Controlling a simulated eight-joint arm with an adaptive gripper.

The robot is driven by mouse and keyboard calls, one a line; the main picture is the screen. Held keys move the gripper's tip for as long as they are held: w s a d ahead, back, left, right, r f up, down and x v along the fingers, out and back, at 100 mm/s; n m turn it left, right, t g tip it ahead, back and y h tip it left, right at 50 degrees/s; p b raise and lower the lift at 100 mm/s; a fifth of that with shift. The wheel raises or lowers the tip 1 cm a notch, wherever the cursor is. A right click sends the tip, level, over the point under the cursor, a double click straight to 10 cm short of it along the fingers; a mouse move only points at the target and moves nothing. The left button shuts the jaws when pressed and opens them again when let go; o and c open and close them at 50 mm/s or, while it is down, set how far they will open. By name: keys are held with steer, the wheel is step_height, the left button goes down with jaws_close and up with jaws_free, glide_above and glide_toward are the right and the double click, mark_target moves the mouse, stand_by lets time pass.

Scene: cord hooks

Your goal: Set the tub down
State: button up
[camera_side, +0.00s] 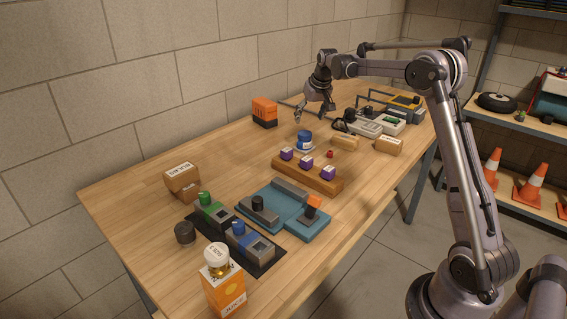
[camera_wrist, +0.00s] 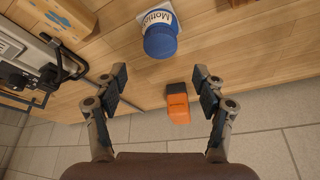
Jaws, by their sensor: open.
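The tub (camera_side: 304,136) is blue with a white label and sits on a small pale pad on the wooden table. In the wrist view the tub (camera_wrist: 160,42) is near the top middle, beyond my fingertips, with the pale pad partly showing under it. My gripper (camera_side: 314,115) is open and empty, above the table behind the tub in the side view.
An orange and black block (camera_side: 264,112) stands near the wall side, left of my gripper. Grey devices (camera_side: 362,124) and a cardboard box (camera_side: 388,146) are to the right.

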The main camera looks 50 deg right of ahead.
steer(key=s+a+r+n, duration=0.1)
steer(key=s+a+r, duration=0.25)
steer(key=a, duration=0.25)
steer(key=s+a+r+n+t, duration=0.1)
steer(key=s+a+r, duration=0.1)
steer(key=s+a, duration=0.3)
steer(key=s+a+r+n, duration=0.1)
steer(key=s+a+r, duration=0.2)
steer(key=a, duration=0.5)
steer(key=s+a+f+n+t+y, duration=0.1)
steer(key=s+a+f, duration=0.3)
steer(key=s+a, duration=0.2)
steer(key=s+a+f+n+t+y, duration=0.1)
steer(key=s+a+f, duration=0.3)
steer(key=s, duration=0.6)
steer(key=shift+s+a+f+n, duration=0.15)
steer(key=shift+s+a+n, duration=0.15)
steer(key=shift+a, duration=1.05)
